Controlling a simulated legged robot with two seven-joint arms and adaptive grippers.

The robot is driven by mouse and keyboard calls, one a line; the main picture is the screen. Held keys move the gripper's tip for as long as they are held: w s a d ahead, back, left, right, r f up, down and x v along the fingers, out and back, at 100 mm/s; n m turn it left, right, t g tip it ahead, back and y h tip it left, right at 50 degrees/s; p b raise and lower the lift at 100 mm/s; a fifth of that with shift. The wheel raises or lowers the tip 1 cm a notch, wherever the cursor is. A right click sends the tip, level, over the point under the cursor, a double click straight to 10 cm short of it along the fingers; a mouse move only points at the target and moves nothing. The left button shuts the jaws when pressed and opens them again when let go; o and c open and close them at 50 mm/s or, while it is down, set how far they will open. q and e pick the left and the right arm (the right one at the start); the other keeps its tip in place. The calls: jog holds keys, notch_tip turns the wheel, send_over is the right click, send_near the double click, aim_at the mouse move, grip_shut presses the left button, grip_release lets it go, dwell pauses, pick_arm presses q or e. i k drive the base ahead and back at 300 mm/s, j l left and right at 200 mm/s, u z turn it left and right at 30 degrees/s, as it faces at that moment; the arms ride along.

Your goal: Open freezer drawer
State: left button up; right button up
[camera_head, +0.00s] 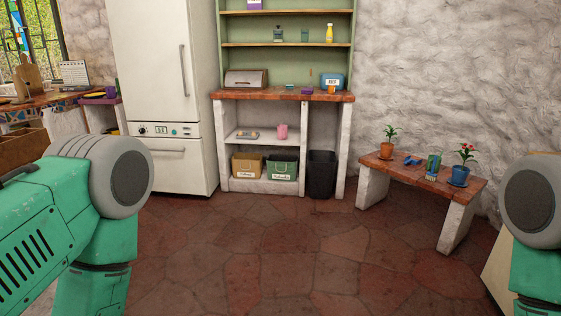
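A white fridge (160,75) stands at the back left, with a tall upper door and a vertical handle on its right side. Below its control panel (168,130) is the freezer drawer (182,168), which looks closed. Its horizontal handle (167,149) runs along the drawer's top. The drawer's lower left is hidden behind my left arm. My left and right arms show at the two picture edges, well short of the fridge. Neither gripper is in view.
The stone floor (240,260) ahead is clear. Right of the fridge stand a shelf unit with a wooden counter (270,95) and a black bin (321,175). A low bench (425,178) with potted plants is at the right. A mosaic counter (50,102) is at the left.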

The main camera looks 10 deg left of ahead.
aim_at(180, 166)
jog(key=i+u, duration=0.25)
jog(key=i, duration=0.25)
jog(key=i+u, duration=0.2)
jog(key=i, duration=0.3)
jog(key=i+l+u, duration=0.1)
jog(key=i+u, duration=0.15)
jog(key=i, duration=0.25)
jog(key=i+l+u, duration=0.2)
jog(key=i, duration=0.3)
jog(key=i+u, duration=0.3)
jog(key=i, duration=2.15)
jog(key=i+j+z, duration=0.2)
jog(key=i, duration=0.3)
jog(key=i+j+z, duration=0.15)
jog(key=i+j, duration=0.15)
jog(key=i, duration=0.15)
jog(key=i+j+z, duration=0.2)
jog(key=i+j, duration=0.15)
jog(key=i, duration=0.1)
